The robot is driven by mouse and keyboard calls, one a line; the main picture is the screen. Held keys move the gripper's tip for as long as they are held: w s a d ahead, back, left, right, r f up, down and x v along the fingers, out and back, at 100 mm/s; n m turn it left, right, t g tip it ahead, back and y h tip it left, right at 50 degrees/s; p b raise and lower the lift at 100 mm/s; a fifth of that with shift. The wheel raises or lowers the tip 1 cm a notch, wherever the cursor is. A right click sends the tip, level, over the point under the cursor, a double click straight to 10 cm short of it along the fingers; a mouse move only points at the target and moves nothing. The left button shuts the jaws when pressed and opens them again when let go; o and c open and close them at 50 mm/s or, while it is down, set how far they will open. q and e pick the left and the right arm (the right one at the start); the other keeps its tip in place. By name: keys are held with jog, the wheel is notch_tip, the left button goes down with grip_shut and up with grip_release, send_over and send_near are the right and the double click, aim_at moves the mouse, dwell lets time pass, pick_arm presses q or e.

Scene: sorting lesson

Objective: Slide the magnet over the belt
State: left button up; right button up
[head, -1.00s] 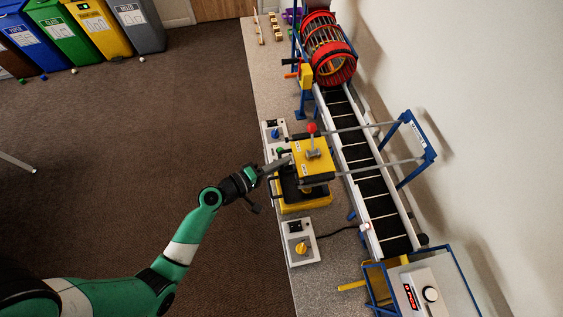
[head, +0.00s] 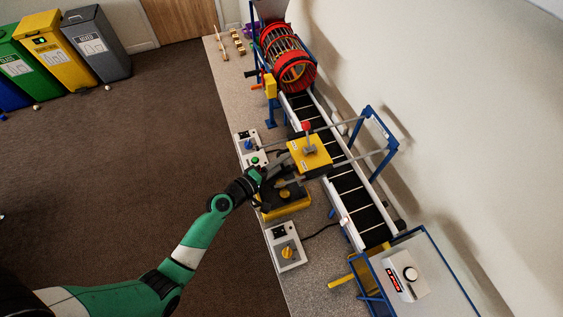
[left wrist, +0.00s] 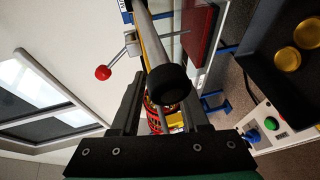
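The magnet (head: 310,153) is a yellow block with a red-knobbed lever, on two grey rails. It overlaps the near edge of the black slatted belt (head: 347,183) in the head view. My left gripper (head: 272,181) is at the magnet's near side, above the yellow and black base (head: 285,205). In the left wrist view its two fingers stand apart, with the black round end of a grey bar (left wrist: 168,85) between or just beyond them. I cannot tell if they press on it. The lever's red knob (left wrist: 103,73) shows at the left. My right gripper is not in view.
A red drum (head: 291,62) stands at the belt's far end. A blue frame (head: 378,140) carries the rails at the wall side.

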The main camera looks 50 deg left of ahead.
pick_arm(q)
jog(key=v, duration=1.1)
jog(key=shift+s, duration=0.3)
jog(key=shift+d, duration=0.1)
